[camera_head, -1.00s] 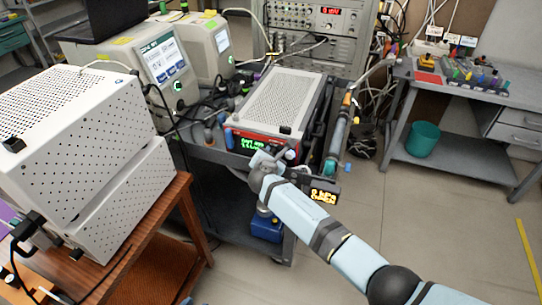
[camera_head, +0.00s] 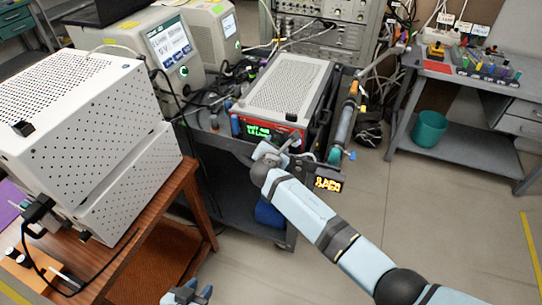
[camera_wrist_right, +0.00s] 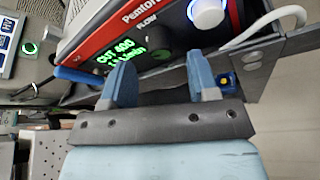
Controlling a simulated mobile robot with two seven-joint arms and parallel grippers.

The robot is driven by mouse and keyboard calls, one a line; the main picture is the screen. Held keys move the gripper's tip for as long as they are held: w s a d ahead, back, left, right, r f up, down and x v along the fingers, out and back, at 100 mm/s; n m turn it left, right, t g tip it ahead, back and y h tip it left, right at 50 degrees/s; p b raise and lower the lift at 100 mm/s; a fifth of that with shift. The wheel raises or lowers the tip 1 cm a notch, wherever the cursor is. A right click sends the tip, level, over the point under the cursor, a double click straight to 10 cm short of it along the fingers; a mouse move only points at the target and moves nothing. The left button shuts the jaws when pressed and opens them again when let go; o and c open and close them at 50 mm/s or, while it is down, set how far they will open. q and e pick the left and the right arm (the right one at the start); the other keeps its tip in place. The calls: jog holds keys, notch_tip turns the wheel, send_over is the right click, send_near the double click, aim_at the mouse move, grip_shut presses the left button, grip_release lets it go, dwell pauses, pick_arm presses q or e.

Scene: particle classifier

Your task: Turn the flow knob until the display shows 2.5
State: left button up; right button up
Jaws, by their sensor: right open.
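The red-fronted unit (camera_head: 300,127) stands on the cart, with a green-lit display (camera_head: 258,131) on its front. In the right wrist view the display (camera_wrist_right: 121,54) shows green text tilted in the picture; I cannot read its flow value surely. My left gripper (camera_head: 198,288) is open and empty at the bottom edge.
A cylinder (camera_head: 347,118) lies along the cart's right side. White perforated boxes (camera_head: 85,140) on a wooden table stand at left. A white hose (camera_wrist_right: 262,28) curves right of the knob.

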jog(key=v, duration=1)
jog(key=shift+s+p, duration=0.15)
jog(key=shift+p, duration=0.15)
